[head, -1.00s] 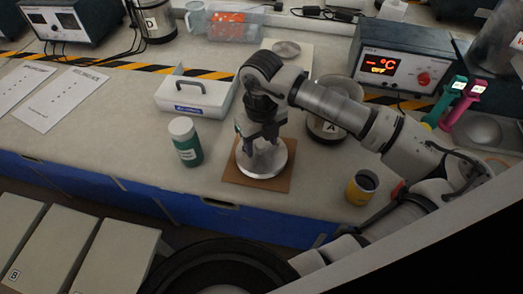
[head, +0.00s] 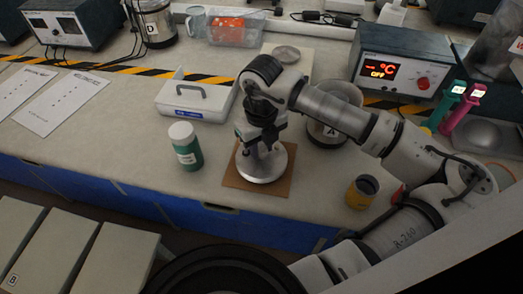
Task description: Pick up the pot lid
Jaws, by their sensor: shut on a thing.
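The pot lid (head: 262,172) is a round silvery disc over a brown square mat (head: 231,180) near the front edge of the bench. My gripper (head: 260,148) points down at the lid's middle and is shut on it, at its knob, which the fingers mostly hide. I cannot tell whether the lid is touching the mat or slightly above it.
A green jar with a white cap (head: 187,150) stands left of the mat. A white case (head: 192,101) and a pot marked A (head: 325,139) are behind. Bare bench lies left of the jar.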

